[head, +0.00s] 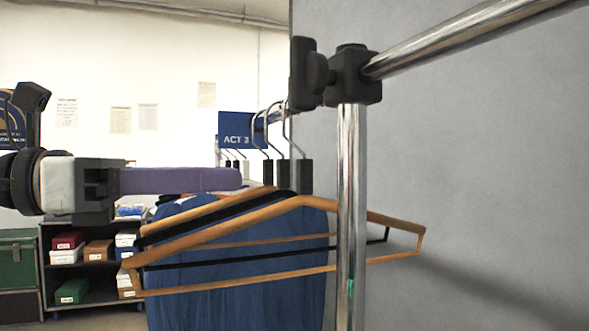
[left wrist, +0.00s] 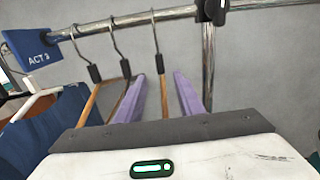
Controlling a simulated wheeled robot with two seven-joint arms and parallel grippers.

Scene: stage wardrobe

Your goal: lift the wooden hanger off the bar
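A light wooden hanger (head: 385,220) hangs nearest in the head view, its hook over the chrome bar (left wrist: 180,14). A black hanger (left wrist: 121,100) and another wooden hanger (left wrist: 91,103) hang to its left in the left wrist view. My left gripper (head: 240,178) reaches in from the left with purple fingers. In the left wrist view the gripper (left wrist: 160,75) is open; its fingers stand either side of the nearest wooden hanger (left wrist: 163,97), below its dark hook collar, with gaps on both sides. My right gripper is not in view.
A chrome post (head: 351,200) with a black clamp (head: 348,75) stands close right of the hooks. A blue ACT 3 tag (head: 236,131) and a blue garment (head: 205,302) hang behind. Shelves with boxes (head: 98,250) stand at the back left. A grey panel (head: 480,170) fills the right.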

